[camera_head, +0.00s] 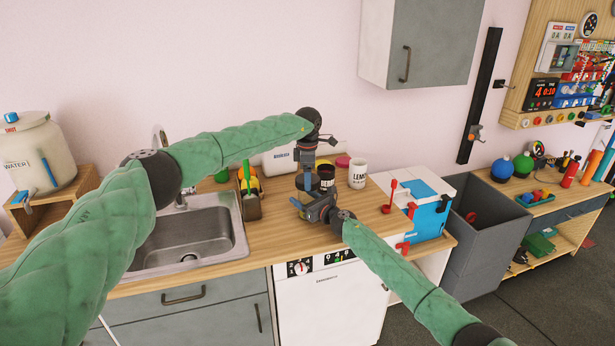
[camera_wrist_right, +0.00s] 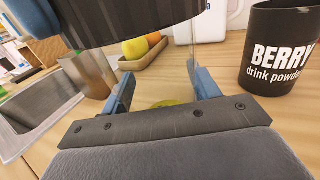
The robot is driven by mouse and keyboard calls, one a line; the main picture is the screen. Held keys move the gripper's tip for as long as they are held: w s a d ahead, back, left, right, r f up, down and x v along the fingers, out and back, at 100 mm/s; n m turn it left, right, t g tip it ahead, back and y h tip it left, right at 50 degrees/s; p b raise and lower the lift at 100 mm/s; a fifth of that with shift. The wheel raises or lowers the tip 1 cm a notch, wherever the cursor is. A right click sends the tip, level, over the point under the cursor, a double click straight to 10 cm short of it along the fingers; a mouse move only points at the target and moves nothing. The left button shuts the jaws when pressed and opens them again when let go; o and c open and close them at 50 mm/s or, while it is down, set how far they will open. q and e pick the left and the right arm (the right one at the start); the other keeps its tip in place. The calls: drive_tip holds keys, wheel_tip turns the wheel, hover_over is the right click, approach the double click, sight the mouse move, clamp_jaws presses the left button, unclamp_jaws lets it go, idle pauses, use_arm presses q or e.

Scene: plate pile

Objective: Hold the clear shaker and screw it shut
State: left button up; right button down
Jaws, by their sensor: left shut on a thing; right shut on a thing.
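In the right wrist view, a dark ribbed lid (camera_wrist_right: 130,22) sits above the clear shaker (camera_wrist_right: 160,82), whose see-through wall shows between my right gripper's blue fingers. My right gripper (camera_wrist_right: 165,88) is shut on the shaker, one finger on each side. A yellowish patch shows low through it; I cannot tell if it is inside. In the head view, my left gripper (camera_head: 306,170) points down from above and is shut on the dark lid (camera_head: 304,183). My right gripper (camera_head: 309,206) reaches in low from the front right. I cannot tell whether lid and shaker rim touch.
A black BERRY canister (camera_head: 326,176) stands just right of the grippers, with a white LEMON canister (camera_head: 357,173) beyond. A wooden fruit tray (camera_head: 251,206) and the sink (camera_head: 192,240) lie left. A blue and white box (camera_head: 427,208) stands right. Some front counter (camera_head: 262,248) is bare.

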use_arm(q)
drive_tip(key=m, duration=0.4)
drive_tip(key=shift+w+a+r, duration=0.1)
drive_tip(key=shift+w+a, duration=0.05)
use_arm(e)
drive_tip(key=shift+f, duration=0.1)
use_arm(q)
drive_tip(key=m, duration=0.4)
drive_tip(key=shift+m, duration=0.4)
drive_tip(key=o, duration=1)
wheel_tip(320, 180, up, 12)
drive_tip(key=shift+f, duration=0.1)
use_arm(e)
drive_tip(key=shift+c, duration=1.5)
unclamp_jaws()
